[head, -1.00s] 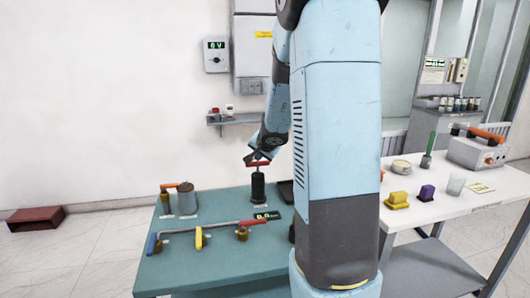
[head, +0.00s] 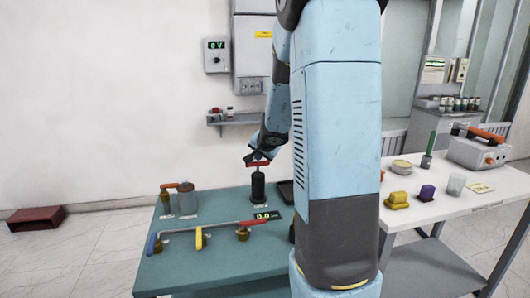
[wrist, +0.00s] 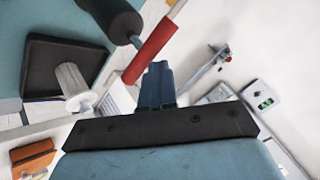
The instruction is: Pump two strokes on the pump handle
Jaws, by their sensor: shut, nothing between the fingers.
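The pump is a black cylinder (head: 258,188) standing upright at the back of the green table. Its red crossbar handle (head: 259,164) sits on top on a short thin rod. In the wrist view the red handle (wrist: 152,50) lies just past my fingertips, with the black pump body (wrist: 112,17) beyond it at top left. My gripper (head: 251,157) is at the handle, coming down from above. In the wrist view its fingers (wrist: 157,70) are together with nothing between them. I cannot tell whether they touch the handle.
The table front (head: 215,270) is clear.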

